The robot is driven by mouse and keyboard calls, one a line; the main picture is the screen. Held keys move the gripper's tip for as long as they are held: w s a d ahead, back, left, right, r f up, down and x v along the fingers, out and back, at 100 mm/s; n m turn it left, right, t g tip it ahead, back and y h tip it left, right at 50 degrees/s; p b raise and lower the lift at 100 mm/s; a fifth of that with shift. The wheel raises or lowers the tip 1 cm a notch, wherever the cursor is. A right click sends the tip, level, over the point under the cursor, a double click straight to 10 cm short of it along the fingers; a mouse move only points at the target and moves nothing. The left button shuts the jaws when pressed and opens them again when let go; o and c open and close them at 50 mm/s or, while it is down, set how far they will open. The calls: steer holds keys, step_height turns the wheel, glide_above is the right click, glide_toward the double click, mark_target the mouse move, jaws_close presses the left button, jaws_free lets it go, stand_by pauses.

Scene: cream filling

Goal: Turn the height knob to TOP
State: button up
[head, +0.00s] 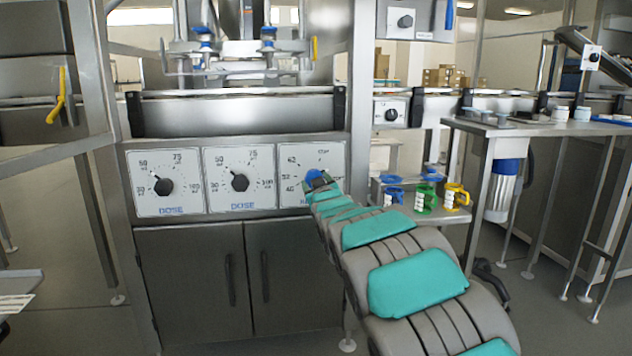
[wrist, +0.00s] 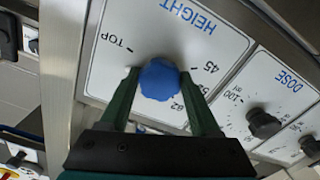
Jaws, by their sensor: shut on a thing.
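The blue height knob (wrist: 160,80) sits on a white dial plate (wrist: 122,64) marked HEIGHT, with TOP and several numbers around it. In the wrist view the plate appears turned, with TOP at the upper left. My gripper (wrist: 160,84) has its two green fingers on either side of the knob, shut on it. In the head view the knob (head: 316,178) shows as a blue spot on the rightmost plate, and my arm covers the lower right of that plate. The knob's pointer is hidden, so I cannot tell its setting.
Two DOSE dials with black knobs (head: 163,187) (head: 239,183) sit left of the height plate. Cabinet doors (head: 195,280) are below. A steel frame post (head: 362,100) stands just right of the panel. Coloured fittings (head: 456,197) sit on a shelf further right.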

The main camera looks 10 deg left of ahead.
steer(key=m, duration=0.5)
steer(key=shift+a+f+m, duration=0.1)
steer(key=shift+f+m, duration=0.15)
steer(key=shift+m, duration=0.15)
stand_by(0.4)
steer(key=o, duration=1.4)
steer(key=shift+r, duration=0.15)
steer(key=shift+c, duration=0.2)
